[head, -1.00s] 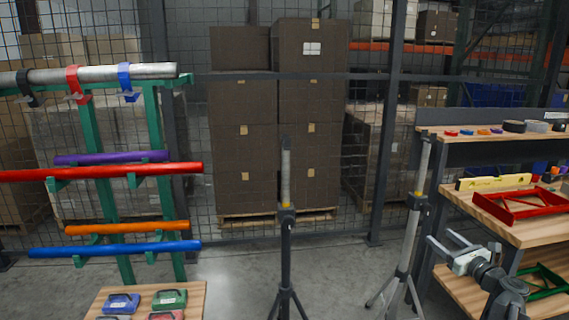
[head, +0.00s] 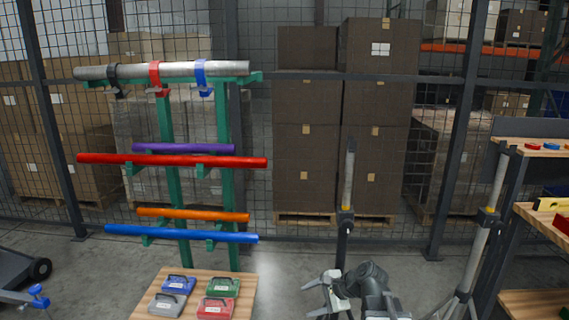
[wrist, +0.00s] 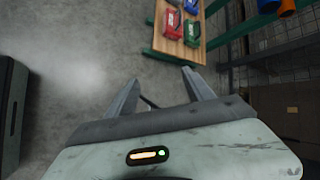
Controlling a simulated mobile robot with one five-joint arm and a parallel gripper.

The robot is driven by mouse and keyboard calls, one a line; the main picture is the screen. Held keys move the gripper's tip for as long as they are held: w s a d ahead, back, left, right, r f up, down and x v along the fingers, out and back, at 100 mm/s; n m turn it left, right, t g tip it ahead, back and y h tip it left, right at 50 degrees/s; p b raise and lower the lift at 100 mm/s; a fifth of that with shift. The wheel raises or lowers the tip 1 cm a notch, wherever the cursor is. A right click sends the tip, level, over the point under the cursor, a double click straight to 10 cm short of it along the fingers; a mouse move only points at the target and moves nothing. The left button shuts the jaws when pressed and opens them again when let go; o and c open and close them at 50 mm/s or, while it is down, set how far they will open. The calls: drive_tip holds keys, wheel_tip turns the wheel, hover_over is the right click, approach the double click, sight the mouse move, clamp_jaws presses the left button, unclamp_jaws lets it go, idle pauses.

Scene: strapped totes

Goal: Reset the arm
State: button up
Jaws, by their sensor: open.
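My gripper (head: 308,299) is low in the head view, right of the small wooden table and in front of the dark stand. Its two fingers are spread apart with nothing between them. In the wrist view the gripper (wrist: 160,79) is also open and empty, with bare concrete floor past the fingertips. My arm is folded low and close to its base, with its lower part cut off by the picture's bottom edge.
A low wooden table (head: 240,300) holds several coloured cases. Behind it a green rack (head: 223,120) carries coloured bars and a grey pipe with straps. Tripod stands (head: 343,240) are close to my arm. A workbench (head: 545,218) is at the right.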

drive_tip(key=s+f+n+g+h, duration=0.2)
drive_tip(key=s+f+n+h, duration=0.1)
drive_tip(key=s+f+n, duration=0.25)
drive_tip(key=s+d+n+g+h+p, duration=0.1)
drive_tip(key=s+d+n+g+h, duration=0.25)
drive_tip(key=s+d+n, duration=0.35)
wheel_tip(320, 180, up, 26)
drive_tip(key=w+d+n+p, duration=0.1)
drive_tip(key=p, duration=2.5)
drive_tip(key=shift+w+d+t+h, duration=0.2)
drive_tip(key=shift+t+h, duration=0.25)
